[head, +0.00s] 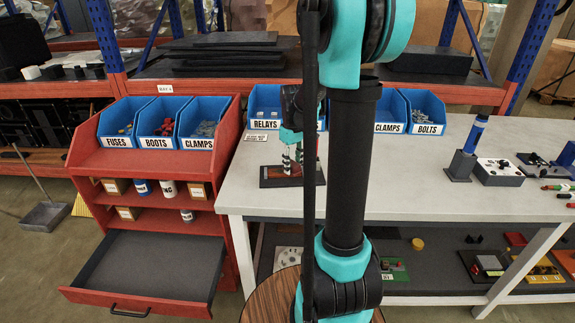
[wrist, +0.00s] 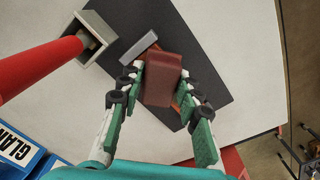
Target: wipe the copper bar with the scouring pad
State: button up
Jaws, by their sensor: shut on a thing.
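My gripper (wrist: 161,82) is shut on the reddish-brown scouring pad (wrist: 162,78), one finger on each side of it. The pad is over a dark board on the table. Part of the orange copper bar (wrist: 186,104) shows beside and below the pad in the wrist view; the pad and fingers hide the rest. I cannot tell whether the pad touches the bar. In the head view my gripper (head: 291,162) points down over the dark board (head: 268,182), partly hidden behind my arm.
A grey block (wrist: 138,47) lies on the board at the bar's far end. A red cylinder (wrist: 40,68) stands at the left in a grey holder. Blue bins (head: 265,107) line the table's back. An open drawer (head: 140,270) juts from the red cabinet. The table's middle right (head: 420,170) is clear.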

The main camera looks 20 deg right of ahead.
aim_at(268, 172)
jog(key=shift+s+d+r, duration=0.1)
jog(key=shift+s+d, duration=0.05)
jog(key=shift+d, duration=0.45)
jog(key=shift+s+d+r, duration=0.1)
jog(key=shift+s+d, duration=0.05)
jog(key=shift+d, duration=0.45)
jog(key=shift+a, duration=0.1)
jog(key=shift+w+a, duration=0.45)
jog(key=shift+a, duration=1.3)
jog(key=shift+w+a, duration=0.5)
jog(key=shift+a, duration=1.3)
jog(key=shift+w+a, duration=0.45)
jog(key=shift+a, duration=1.3)
jog(key=shift+d+r, duration=0.1)
jog(key=shift+r, duration=2.9)
